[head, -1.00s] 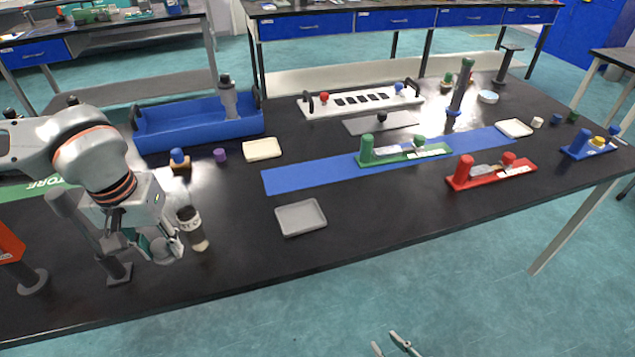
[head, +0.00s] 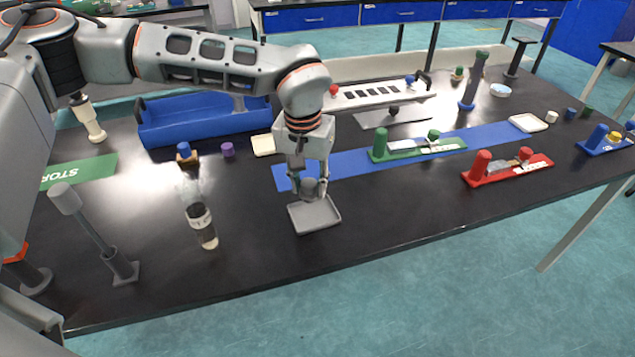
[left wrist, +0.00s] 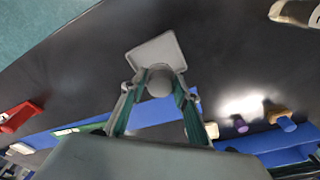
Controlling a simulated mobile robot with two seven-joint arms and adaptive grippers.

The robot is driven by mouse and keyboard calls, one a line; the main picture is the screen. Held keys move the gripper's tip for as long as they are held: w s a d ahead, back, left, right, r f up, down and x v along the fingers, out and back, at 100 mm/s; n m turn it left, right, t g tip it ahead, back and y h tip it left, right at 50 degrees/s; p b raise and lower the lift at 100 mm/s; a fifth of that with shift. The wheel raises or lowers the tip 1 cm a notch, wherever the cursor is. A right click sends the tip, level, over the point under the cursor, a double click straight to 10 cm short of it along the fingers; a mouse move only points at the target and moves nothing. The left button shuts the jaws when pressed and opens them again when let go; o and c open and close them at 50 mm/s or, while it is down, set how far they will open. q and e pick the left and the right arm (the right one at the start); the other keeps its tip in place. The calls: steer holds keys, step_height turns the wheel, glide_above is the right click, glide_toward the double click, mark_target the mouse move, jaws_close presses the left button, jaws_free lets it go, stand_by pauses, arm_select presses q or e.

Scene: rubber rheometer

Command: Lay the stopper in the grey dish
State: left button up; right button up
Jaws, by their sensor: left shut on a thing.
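The grey dish (head: 315,217) is a shallow, square-cornered tray on the black bench, and it also shows in the left wrist view (left wrist: 154,48). My left gripper (head: 309,188) points down at the dish's far side and is shut on the grey, rounded stopper (head: 311,186). In the left wrist view the stopper (left wrist: 159,83) sits between the green-sided fingers and overlaps the dish's near edge. I cannot tell whether it touches the dish. The dish looks empty. My right gripper is not in view.
A grey post on a base (head: 110,250) is farther left. A blue mat (head: 350,162), green fixture (head: 415,148) and red fixture (head: 508,170) lie behind and right. Bench in front of the dish is clear.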

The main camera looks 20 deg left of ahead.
mark_target(313, 197)
arm_select(q)
steer(key=shift+w+d+f, duration=0.2)
steer(key=shift+w+d, duration=0.05)
steer(key=shift+w, duration=0.25)
steer(key=shift+s+d+f+b, duration=0.1)
steer(key=shift+f+b, duration=0.3)
steer(key=shift+b, duration=0.1)
step_height(313, 197, down, 4)
steer(key=shift+r+b, duration=0.25)
steer(key=shift+b, duration=0.95)
steer(key=shift+f+b, duration=0.5)
steer(key=shift+f, duration=0.2)
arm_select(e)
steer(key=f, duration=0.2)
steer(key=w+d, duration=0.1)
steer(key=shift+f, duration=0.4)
arm_select(q)
steer(key=shift+r, duration=0.1)
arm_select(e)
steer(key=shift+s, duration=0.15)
arm_select(q)
steer(key=shift+f, duration=0.3)
steer(key=o, duration=1)
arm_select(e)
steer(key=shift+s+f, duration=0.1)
